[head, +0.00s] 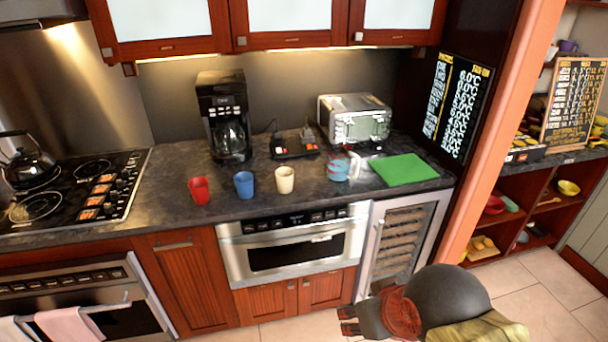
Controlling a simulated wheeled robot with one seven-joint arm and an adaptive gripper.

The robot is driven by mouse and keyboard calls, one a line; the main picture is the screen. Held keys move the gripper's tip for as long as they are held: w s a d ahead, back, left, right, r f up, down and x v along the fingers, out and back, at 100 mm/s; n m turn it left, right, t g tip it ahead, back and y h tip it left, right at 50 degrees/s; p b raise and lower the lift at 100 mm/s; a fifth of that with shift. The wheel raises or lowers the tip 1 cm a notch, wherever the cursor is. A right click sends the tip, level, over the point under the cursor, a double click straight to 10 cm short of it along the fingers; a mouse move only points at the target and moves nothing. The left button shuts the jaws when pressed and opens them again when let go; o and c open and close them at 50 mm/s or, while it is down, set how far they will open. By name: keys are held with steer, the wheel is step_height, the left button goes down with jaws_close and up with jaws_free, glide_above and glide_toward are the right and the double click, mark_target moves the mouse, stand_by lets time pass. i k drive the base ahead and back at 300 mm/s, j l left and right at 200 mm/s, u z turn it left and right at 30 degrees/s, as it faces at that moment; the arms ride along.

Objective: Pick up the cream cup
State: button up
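The cream cup (284,180) stands upright on the dark counter, near its front edge, above the built-in microwave drawer. It is the rightmost of three cups in a row, with a blue cup (244,185) and a red cup (199,190) to its left. My gripper (347,320) is at the bottom of the picture, in front of the cabinets and well apart from the cup. Its dark fingers are small and point left; I cannot tell how far apart they are. I see nothing held in it.
A blue and red patterned mug (341,167) and a green board (403,169) lie to the right. A coffee maker (225,117), a dark device with red switches (294,143) and a toaster oven (355,119) stand behind. The microwave drawer (295,247) is shut. Upper cabinets (290,40) overhang the counter.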

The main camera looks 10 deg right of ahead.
mark_target(284, 175)
steer(key=i+z, duration=0.35)
steer(key=i+j+z, duration=0.2)
steer(key=z, duration=0.15)
steer(key=i+j+z, duration=0.2)
steer(key=z, duration=0.15)
